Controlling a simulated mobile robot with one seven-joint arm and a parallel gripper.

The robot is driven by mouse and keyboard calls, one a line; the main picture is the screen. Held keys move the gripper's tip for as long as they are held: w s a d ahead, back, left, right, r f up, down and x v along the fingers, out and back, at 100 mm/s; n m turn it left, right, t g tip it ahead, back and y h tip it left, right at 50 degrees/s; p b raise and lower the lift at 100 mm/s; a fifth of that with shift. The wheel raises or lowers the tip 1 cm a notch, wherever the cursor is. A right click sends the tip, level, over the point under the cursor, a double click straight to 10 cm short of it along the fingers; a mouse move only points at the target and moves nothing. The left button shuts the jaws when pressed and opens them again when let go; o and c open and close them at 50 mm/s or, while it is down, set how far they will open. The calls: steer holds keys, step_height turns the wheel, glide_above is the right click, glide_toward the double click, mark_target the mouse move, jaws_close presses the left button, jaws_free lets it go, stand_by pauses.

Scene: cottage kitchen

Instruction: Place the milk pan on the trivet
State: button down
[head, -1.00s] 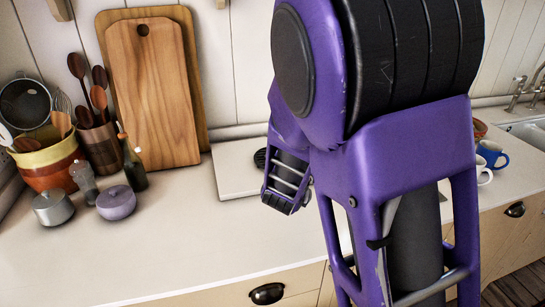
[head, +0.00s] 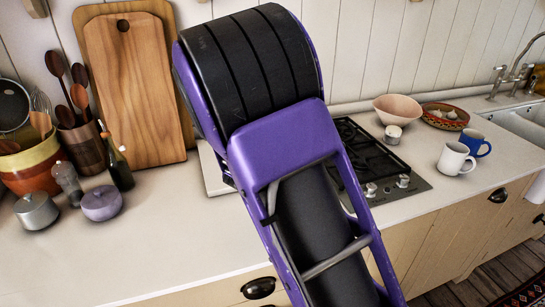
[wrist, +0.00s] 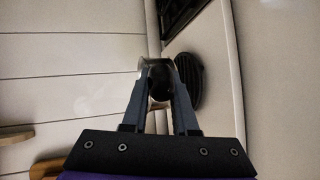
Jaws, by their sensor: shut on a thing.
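In the wrist view my gripper (wrist: 157,75) is shut on a dark, shiny metal thing, which looks like the milk pan (wrist: 157,68). Only a small part of it shows between the fingertips; the rest is hidden. A black, round, ribbed disc, which looks like the trivet (wrist: 189,80), lies on a pale surface just right of the fingertips. I cannot tell the height of the pan above it. In the head view my purple arm hides the gripper, the pan and the trivet.
A black hob (head: 375,160) is right of my arm. A pink bowl (head: 396,108), white mug (head: 454,159) and blue mug (head: 477,142) stand further right. The front-left counter is clear.

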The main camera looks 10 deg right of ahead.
step_height(320, 180, down, 3)
steer(key=shift+r+b, duration=0.1)
steer(key=shift+b, duration=0.25)
steer(key=c, duration=0.7)
jaws_free()
steer(key=shift+f, duration=0.2)
steer(key=p+v, duration=0.1)
steer(key=v, duration=1.1)
steer(key=shift+r, duration=0.15)
steer(key=shift+a, duration=0.1)
